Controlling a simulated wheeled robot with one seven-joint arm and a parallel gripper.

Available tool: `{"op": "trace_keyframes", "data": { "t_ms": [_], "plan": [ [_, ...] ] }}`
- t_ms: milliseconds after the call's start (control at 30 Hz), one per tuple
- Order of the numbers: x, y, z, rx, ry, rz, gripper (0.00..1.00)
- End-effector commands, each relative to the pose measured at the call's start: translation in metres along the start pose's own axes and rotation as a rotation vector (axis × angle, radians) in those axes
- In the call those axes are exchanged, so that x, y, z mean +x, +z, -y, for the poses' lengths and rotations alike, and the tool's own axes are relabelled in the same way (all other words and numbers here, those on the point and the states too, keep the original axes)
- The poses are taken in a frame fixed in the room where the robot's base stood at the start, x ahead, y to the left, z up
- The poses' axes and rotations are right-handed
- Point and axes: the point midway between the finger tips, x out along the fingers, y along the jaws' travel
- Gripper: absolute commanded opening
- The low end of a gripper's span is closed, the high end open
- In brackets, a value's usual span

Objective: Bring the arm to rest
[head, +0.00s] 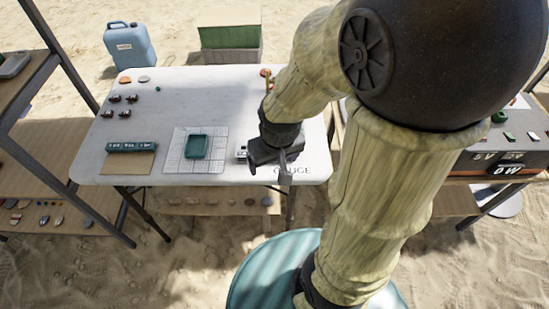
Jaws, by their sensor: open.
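My arm rises from the bottom of the head view, bends at a large dark joint at the upper right and reaches down to the left. My gripper (287,163) hangs at the front right edge of the white table (190,95), by the lettering on the table's front edge. Its jaws are small in this view, and I see nothing held between them. A small pale device (241,152) lies on the table just left of the gripper, partly hidden by it.
A green tray (197,146) lies on a gridded sheet, left of the gripper. A dark green labelled strip (131,147) and several small dark items (124,114) lie further left.

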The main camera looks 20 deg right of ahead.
Motion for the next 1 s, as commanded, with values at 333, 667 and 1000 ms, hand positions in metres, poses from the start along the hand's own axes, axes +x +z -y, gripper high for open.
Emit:
{"op": "trace_keyframes", "data": {
  "t_ms": [333, 667, 1000],
  "plan": [
    [-0.003, 0.0, -0.002, 0.037, -0.007, -0.014, 0.83],
    [-0.054, -0.012, -0.003, 0.035, -0.007, -0.013, 0.83],
    [-0.106, -0.024, -0.003, 0.034, -0.007, -0.013, 0.83]
  ]
}}
